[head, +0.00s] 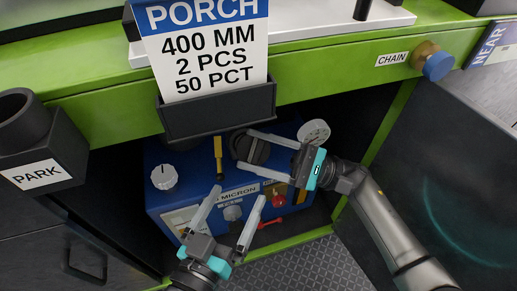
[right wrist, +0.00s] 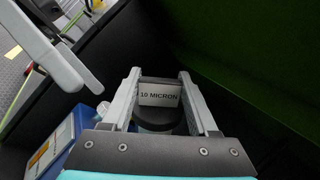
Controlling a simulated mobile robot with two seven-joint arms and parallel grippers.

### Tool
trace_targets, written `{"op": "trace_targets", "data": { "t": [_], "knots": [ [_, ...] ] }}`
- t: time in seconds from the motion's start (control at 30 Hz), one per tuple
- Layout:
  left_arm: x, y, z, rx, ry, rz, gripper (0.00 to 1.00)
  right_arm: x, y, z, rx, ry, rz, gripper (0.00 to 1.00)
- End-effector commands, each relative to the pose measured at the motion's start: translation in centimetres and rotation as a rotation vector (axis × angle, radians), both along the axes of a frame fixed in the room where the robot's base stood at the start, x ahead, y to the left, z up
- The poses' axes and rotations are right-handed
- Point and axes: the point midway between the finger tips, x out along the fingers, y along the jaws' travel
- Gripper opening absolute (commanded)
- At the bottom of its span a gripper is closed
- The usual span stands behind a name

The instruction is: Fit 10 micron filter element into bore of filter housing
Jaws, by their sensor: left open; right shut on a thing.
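The filter element (head: 250,147) is a dark round body; its white "10 MICRON" label (right wrist: 160,94) faces the right wrist camera. My right gripper (head: 244,149) is shut on it, one finger on each side, over the back part of the blue unit (head: 159,194). A "MICRON" label (head: 238,193) shows on this unit, partly covered by a left finger. I cannot make out the housing's bore; the element and grippers cover part of the unit. My left gripper (head: 240,193) is open and empty above the unit's front. A pale finger (right wrist: 52,50) crosses the upper left of the right wrist view.
The unit carries a white knob (head: 164,177), a yellow handle (head: 218,155), a gauge (head: 314,132) and a red lever (head: 269,222). A green beam (head: 330,73) and a "PORCH" sign holder (head: 219,112) overhang it. Dark cabinet walls stand close on both sides.

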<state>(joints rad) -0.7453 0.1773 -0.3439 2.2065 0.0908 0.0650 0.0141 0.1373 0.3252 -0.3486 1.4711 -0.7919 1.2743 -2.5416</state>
Motion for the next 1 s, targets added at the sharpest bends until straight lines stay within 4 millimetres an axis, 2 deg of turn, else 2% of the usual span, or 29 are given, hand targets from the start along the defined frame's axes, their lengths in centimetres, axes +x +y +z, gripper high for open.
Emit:
{"op": "trace_targets", "data": {
  "t": [1.0],
  "knots": [
    [0.0, 0.0, 0.0, 0.0, 0.0, 0.0, 1.0, 1.8, 0.6, -1.6, 0.001, -0.002, 0.002, 0.0]
  ]
}}
